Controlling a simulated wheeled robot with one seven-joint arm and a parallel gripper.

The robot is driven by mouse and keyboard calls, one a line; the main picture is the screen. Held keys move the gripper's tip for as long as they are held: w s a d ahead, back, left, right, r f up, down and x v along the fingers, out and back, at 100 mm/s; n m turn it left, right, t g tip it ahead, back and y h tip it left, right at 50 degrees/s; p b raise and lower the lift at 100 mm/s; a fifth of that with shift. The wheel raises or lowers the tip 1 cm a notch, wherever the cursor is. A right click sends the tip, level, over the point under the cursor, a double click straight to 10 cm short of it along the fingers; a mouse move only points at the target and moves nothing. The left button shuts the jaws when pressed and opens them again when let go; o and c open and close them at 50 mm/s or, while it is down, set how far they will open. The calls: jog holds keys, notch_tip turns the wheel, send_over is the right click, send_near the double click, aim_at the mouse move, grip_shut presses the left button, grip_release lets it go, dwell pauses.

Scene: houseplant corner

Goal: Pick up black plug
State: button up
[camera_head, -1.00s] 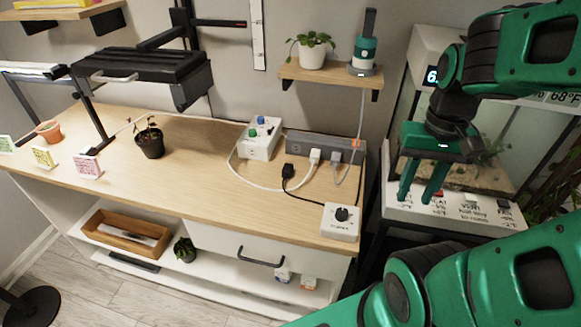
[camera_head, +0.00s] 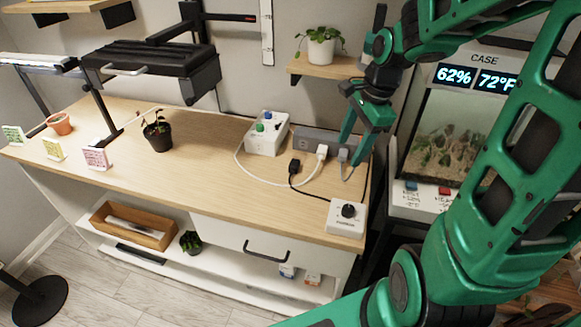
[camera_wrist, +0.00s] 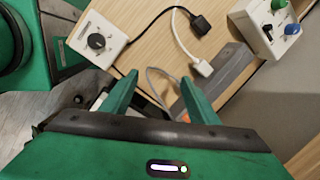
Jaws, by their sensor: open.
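The black plug (camera_head: 294,167) lies on the wooden tabletop, just in front of the grey power strip (camera_head: 309,138). Its black cord runs to a white box with a black knob (camera_head: 346,217). In the wrist view the black plug (camera_wrist: 201,23) is at the top, beyond the fingertips. My gripper (camera_head: 354,146) is open and empty, above the right end of the strip, to the right of the plug. In the wrist view my gripper (camera_wrist: 158,82) has its fingers apart, with a grey cord behind them.
A white plug (camera_head: 321,152) and a grey plug (camera_head: 343,155) sit at the strip. A white box with coloured knobs (camera_head: 267,133) stands left of it. A wall shelf (camera_head: 325,67) is above. The table's middle (camera_head: 215,150) is clear.

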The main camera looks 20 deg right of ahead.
aim_at(296, 163)
jog(key=w+a+f+m+y, duration=0.2)
jog(key=w+a+m, duration=0.4)
jog(key=w, duration=0.2)
jog(key=shift+t, duration=0.4)
jog(key=x, duration=0.7)
jog(key=a+x, duration=0.1)
jog(key=x, duration=0.3)
jog(key=shift+w+r, duration=0.3)
jog(key=shift+w, duration=0.1)
jog(key=c, duration=1)
